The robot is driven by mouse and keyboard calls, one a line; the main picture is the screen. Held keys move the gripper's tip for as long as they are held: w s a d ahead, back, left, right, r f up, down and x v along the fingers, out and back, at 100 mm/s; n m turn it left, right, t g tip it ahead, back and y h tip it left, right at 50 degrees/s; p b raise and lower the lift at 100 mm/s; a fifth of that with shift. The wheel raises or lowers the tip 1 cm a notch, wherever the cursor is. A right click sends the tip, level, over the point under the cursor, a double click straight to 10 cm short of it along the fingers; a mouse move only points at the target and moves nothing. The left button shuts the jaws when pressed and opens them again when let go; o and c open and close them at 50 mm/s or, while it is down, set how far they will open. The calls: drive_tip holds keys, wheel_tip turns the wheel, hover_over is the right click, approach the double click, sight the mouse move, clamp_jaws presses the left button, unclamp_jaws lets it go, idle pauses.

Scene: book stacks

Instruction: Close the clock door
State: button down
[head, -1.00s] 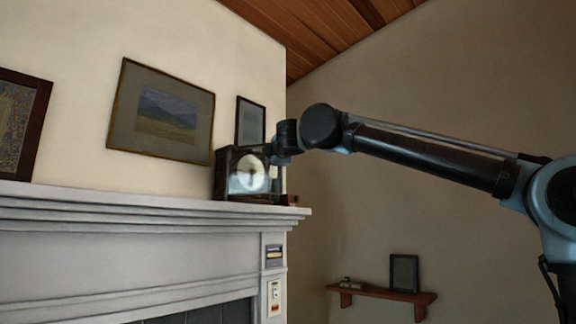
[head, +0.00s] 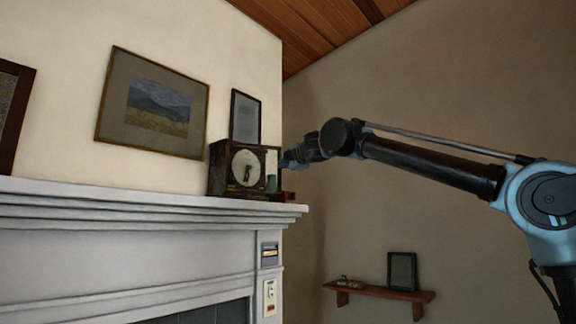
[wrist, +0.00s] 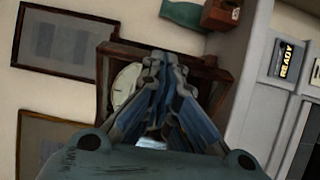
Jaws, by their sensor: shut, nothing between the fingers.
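The clock (head: 225,168) is a dark brown wooden box with a pale round face, standing on the mantel in the head view. In the wrist view its pale face (wrist: 123,84) shows partly behind my fingers. A brown wooden edge (wrist: 213,68) runs behind the fingertips there; I cannot tell whether it is the clock's case or its door. How far the door stands open is not clear. My gripper (head: 288,160) is just right of the clock in the head view. Its fingers are shut with nothing between them, and the tips (wrist: 158,62) point toward the clock.
The grey mantel (head: 120,204) runs under the clock. A teal object (head: 271,170) and a small reddish-brown box (wrist: 220,14) stand beside the clock. Framed pictures (head: 153,103) hang behind. A small wall shelf (head: 380,292) is lower right.

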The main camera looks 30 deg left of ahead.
drive_tip(key=shift+w+d+x, duration=0.15)
drive_tip(key=shift+w+x, duration=0.1)
drive_tip(key=shift+x, duration=1.45)
drive_tip(key=shift+w+d+x, duration=0.2)
drive_tip(key=shift+x, duration=1.5)
drive_tip(key=shift+w+d+x, duration=0.15)
drive_tip(key=shift+w+x, duration=0.1)
drive_tip(key=shift+x, duration=1.45)
drive_tip(key=shift+f, duration=0.1)
drive_tip(key=shift+d, duration=0.1)
drive_tip(key=w+d, duration=0.3)
drive_tip(key=d, duration=0.9)
drive_tip(key=shift+w+d, duration=0.25)
drive_tip(key=shift+w, duration=0.15)
drive_tip(key=shift+f, duration=0.15)
